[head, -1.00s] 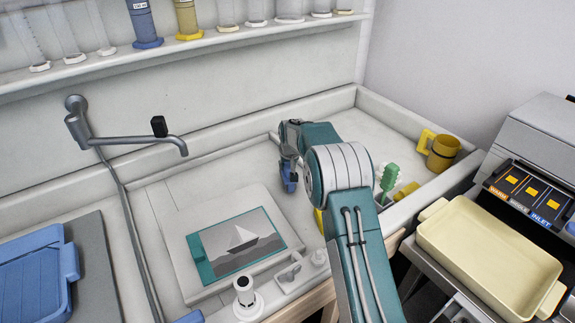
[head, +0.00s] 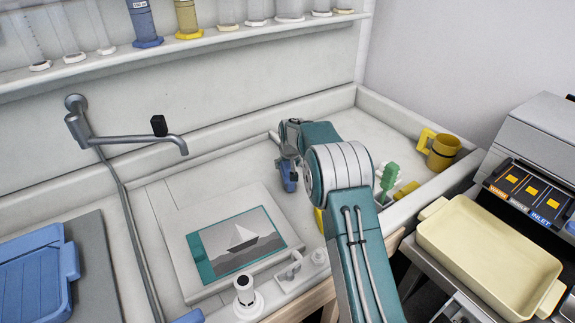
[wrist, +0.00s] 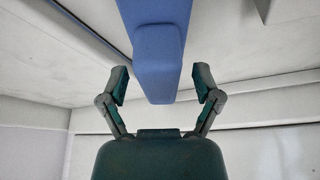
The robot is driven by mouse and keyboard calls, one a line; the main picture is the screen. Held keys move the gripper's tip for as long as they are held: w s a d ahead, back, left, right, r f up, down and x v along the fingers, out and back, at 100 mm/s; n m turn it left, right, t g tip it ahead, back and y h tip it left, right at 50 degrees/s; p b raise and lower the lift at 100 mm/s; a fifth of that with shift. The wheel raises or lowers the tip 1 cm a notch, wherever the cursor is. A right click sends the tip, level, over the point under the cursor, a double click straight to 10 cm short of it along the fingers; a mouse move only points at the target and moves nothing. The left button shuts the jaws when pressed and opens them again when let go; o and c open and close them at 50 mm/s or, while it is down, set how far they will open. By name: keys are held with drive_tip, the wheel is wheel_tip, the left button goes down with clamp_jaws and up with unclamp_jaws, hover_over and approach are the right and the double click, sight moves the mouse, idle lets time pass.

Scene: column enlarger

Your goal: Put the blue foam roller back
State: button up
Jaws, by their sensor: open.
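A long blue piece, which looks like part of the blue foam roller, shows in the wrist view (wrist: 158,50). It runs from the top edge down between my two fingers, with a narrowed, rounded end near the palm. My gripper (wrist: 161,83) is open around it, with a visible gap on each side. In the head view a small blue part (head: 289,178) shows beside the wrist, above the pale worktop. My arm hides most of the gripper and the rest of the blue piece there.
A white easel with a sailboat picture (head: 238,243) lies left of the arm. A blue tray (head: 38,275) is at far left, below a tap (head: 130,140). A green brush (head: 389,177), a yellow mug (head: 443,152) and a cream tray (head: 490,262) are at right.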

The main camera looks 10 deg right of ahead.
drive_tip(key=shift+r, duration=0.15)
drive_tip(key=shift+v, duration=3.85)
drive_tip(key=v, duration=1.2)
